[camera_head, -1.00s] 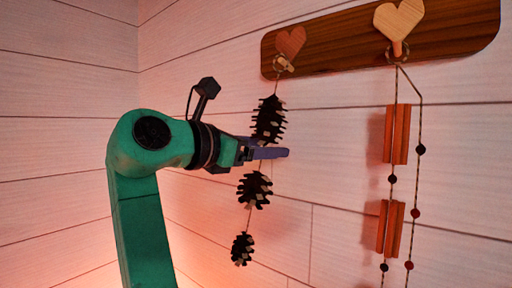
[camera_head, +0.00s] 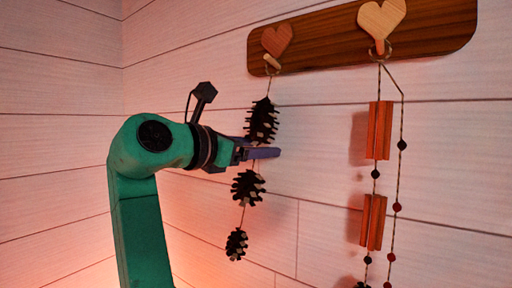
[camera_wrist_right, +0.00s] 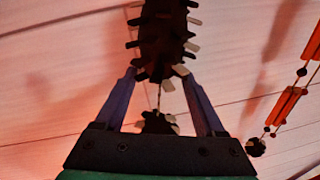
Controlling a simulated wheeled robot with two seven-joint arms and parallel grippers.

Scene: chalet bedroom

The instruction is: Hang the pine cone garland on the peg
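The pine cone garland, three dark cones on a string, hangs down the wall with its top cone (camera_head: 262,120) below the left peg (camera_head: 272,61). A ring at the string's top shows at that peg, under a reddish heart; it looks looped on it, though the exact contact is too small to tell. My right gripper (camera_head: 264,152) is beside the string between the top and middle cones. In the right wrist view my right gripper (camera_wrist_right: 158,76) has its fingers apart, with the string between them and the top cone (camera_wrist_right: 163,35) just beyond. My left gripper is out of view.
A dark wooden board (camera_head: 330,47) on the plank wall carries both pegs. On the right peg, under a pale heart (camera_head: 382,20), hangs another garland with orange-brown sticks (camera_head: 379,130) and beads. The wall left of my arm is bare.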

